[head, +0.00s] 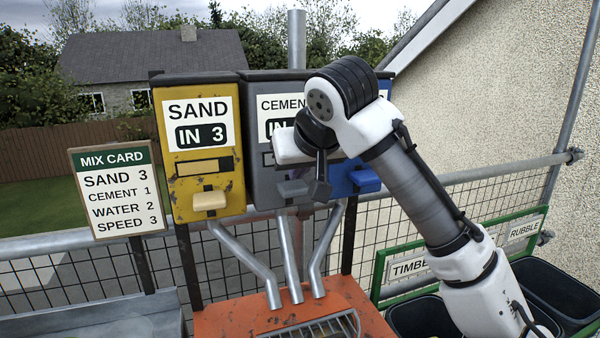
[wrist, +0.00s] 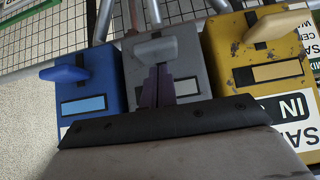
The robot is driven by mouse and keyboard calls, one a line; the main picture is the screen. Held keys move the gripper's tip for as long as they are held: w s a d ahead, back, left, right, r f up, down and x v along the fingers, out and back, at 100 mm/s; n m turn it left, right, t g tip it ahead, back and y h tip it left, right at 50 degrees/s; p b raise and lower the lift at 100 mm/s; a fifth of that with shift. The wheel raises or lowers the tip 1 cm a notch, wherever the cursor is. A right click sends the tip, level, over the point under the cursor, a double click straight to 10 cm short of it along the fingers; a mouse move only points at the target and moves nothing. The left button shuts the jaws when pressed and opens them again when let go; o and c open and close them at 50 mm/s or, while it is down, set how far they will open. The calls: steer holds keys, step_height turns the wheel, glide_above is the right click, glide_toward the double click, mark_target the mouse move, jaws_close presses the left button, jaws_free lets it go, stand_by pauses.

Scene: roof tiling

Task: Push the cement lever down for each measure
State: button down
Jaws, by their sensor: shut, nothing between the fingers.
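The grey cement dispenser (head: 262,185) stands between the yellow and blue ones. Its sign is partly hidden behind my arm, and the number after "IN" cannot be read. Its grey lever (head: 293,188) sticks out low on the front; it also shows in the wrist view (wrist: 155,48). My gripper (head: 320,188) is shut and empty in front of the cement dispenser. In the wrist view its dark fingers (wrist: 157,82) point at the dispenser face just on the label side of the lever; I cannot tell whether they touch it. The mix card (head: 115,190) reads sand 3, cement 1, water 2, speed 3.
The yellow sand dispenser (head: 172,188) reads "IN 3" and has a cream lever (head: 209,201). The blue dispenser's lever (head: 365,181) is close to the right of my gripper. Metal pipes (head: 245,252) run down to an orange hopper (head: 215,320). A railing and bins stand right.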

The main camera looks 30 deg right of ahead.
steer(key=b+v, duration=0.1)
steer(key=v, duration=0.8)
steer(key=shift+b, duration=0.4)
steer(key=shift+s+r, duration=0.1)
steer(key=shift+r, duration=0.05)
